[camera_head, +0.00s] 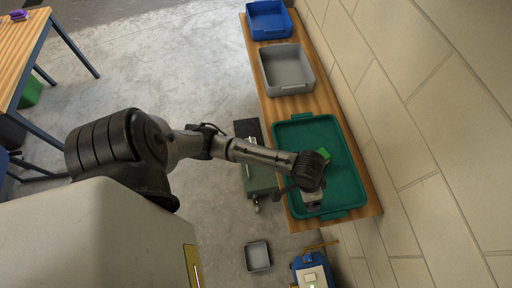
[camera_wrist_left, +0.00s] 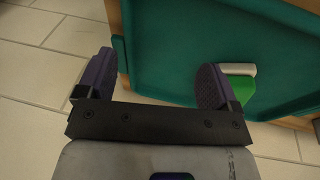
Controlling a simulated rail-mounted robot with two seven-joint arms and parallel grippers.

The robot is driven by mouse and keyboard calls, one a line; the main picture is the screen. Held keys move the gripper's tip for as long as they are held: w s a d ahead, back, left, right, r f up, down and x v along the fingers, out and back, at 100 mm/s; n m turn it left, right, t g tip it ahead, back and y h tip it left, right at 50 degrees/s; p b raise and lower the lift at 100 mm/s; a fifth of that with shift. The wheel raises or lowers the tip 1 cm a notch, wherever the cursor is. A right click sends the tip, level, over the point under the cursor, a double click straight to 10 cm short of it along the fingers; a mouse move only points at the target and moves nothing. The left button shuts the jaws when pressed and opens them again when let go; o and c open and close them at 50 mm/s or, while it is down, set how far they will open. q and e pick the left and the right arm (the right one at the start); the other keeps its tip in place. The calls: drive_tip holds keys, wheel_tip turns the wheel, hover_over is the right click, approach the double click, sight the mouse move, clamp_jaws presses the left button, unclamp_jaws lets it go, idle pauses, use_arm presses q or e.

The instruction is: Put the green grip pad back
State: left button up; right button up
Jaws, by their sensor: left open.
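The green grip pad (camera_head: 324,154) is a small green block in the teal tray (camera_head: 345,180), partly hidden by my left wrist in the head view. In the left wrist view the green pad (camera_wrist_left: 238,92) shows beside the right finger, partly behind it, with a pale piece (camera_wrist_left: 240,69) against it. My left gripper (camera_head: 312,198) is over the near part of the tray. In the left wrist view its two purple-padded fingers (camera_wrist_left: 154,80) are wide apart with nothing held between them. The tray's rim shows in the gap. My right gripper is not in view.
The tray stands on a wooden shelf along a tiled wall, with a grey bin (camera_head: 286,69) and a blue bin (camera_head: 268,20) farther along. A wooden table (camera_head: 20,50) stands at left. A small grey tray (camera_head: 257,256) and a blue item (camera_head: 312,270) are below.

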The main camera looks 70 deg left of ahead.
use_arm(q)
drive_tip(key=s+a+t+y, duration=0.1)
drive_tip(key=s+a, duration=0.3)
drive_tip(key=s, duration=1.2)
drive_tip(key=shift+t+y, duration=0.4)
drive_tip(key=shift+y, duration=0.1)
